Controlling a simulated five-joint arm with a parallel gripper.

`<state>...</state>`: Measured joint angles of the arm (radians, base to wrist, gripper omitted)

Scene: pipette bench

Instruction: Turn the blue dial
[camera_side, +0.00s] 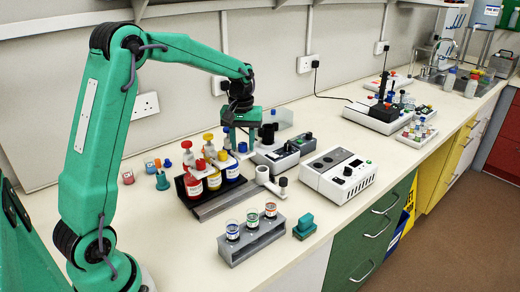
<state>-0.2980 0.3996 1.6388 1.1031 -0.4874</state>
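My gripper (242,138) points down above the back right of the bottle rack. Its two green fingers appear apart, with a gap between them, and I see nothing held. A small blue round top (242,147) shows just below the fingers, by the blue-banded bottle (232,168). I cannot tell whether this is the blue dial or a cap, or whether a finger touches it. The black rack (184,190) holds bottles with red, yellow and blue bands. The fingers partly hide the back of this group.
A grey holder (250,245) with three small cups and a green block (305,226) stand in front. A white device (338,175) with a black knob and a dark grey device (284,150) stand to the right. Small coloured items (162,180) lie left. Bare bench lies at the front left.

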